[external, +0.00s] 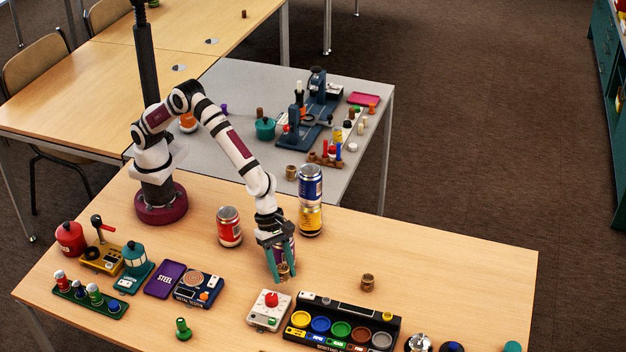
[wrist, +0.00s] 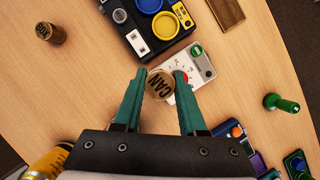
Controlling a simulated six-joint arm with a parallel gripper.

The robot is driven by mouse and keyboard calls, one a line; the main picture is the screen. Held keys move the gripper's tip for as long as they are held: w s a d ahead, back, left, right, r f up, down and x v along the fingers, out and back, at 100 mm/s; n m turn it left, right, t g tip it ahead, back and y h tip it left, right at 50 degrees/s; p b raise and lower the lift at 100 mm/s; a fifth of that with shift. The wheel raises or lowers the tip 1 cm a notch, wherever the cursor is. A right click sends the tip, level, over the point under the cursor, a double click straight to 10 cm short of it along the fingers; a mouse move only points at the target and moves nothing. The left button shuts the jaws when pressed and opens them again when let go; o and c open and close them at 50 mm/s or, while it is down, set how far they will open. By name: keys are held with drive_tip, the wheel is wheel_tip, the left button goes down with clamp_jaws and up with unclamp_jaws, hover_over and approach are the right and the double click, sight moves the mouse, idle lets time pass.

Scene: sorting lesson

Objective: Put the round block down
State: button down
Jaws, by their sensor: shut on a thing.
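My gripper (external: 281,270) has teal fingers and points down over the front table, behind the white box with a red knob. In the wrist view my gripper (wrist: 160,79) is shut on a round block (wrist: 160,86) of light wood with "CAN" lettered on its top face. The block also shows low between the fingertips in the external view (external: 284,270), partly covered by them. It is close to the tabletop; I cannot tell whether it touches. A second, similar round block (external: 368,282) stands alone to the right, and it shows at the upper left in the wrist view (wrist: 50,33).
The white box with a red knob (external: 268,311) and a black sorting tray with coloured cups (external: 342,312) lie in front. A red can (external: 229,227) and stacked blue and yellow cans (external: 311,187) stand behind. Bare table (external: 450,270) lies to the right.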

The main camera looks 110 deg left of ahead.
drive_tip(key=shift+s+d+r, duration=0.7)
drive_tip(key=shift+s+d, duration=0.1)
drive_tip(key=shift+s, duration=0.05)
drive_tip(key=w+a+n, duration=0.1)
drive_tip(key=w+a, duration=0.5)
drive_tip(key=a, duration=0.5)
drive_tip(key=w+a+n, duration=0.1)
drive_tip(key=w+a, duration=0.5)
drive_tip(key=a, duration=0.5)
drive_tip(key=n+y, duration=0.5)
drive_tip(key=n, duration=0.5)
hover_over(329, 177)
drive_tip(key=s, duration=0.2)
wheel_tip(329, 177, down, 3)
drive_tip(key=shift+t, duration=0.3)
drive_tip(key=f, duration=0.7)
drive_tip(key=shift+w+d+f, duration=0.25)
drive_tip(key=shift+f, duration=0.1)
drive_tip(key=shift+f, duration=0.1)
